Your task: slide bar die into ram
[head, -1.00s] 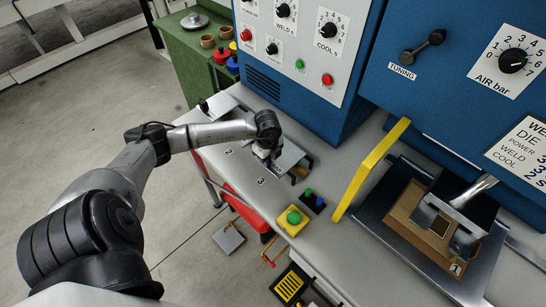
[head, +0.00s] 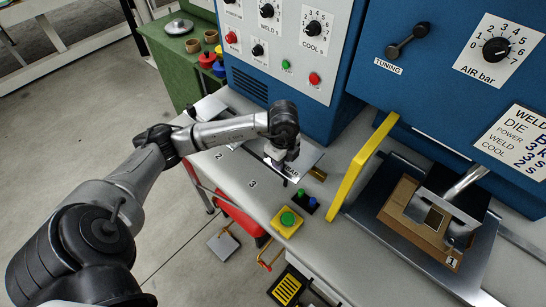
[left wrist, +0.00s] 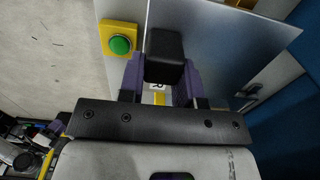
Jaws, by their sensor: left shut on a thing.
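The bar die is a flat metal plate (head: 305,156) with a label ending in "BAR", at the bench's numbered end in the head view. My left gripper (head: 283,161) is over it. In the left wrist view, the purple fingers of my left gripper (left wrist: 160,82) are shut on the die's black block (left wrist: 165,55), with the grey plate (left wrist: 215,45) reaching beyond it. I cannot tell how far the plate is above the bench. The ram (head: 456,205) is at the right, over a brown fixture (head: 399,203) marked 1. My right gripper is not in view.
A yellow guard bar (head: 358,172) stands between the die and the ram. A green button on a yellow box (head: 287,221) and a small black control (head: 306,202) sit on the bench's front. A brass block (head: 318,174) lies near the plate. The blue welder cabinet (head: 266,82) rises behind.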

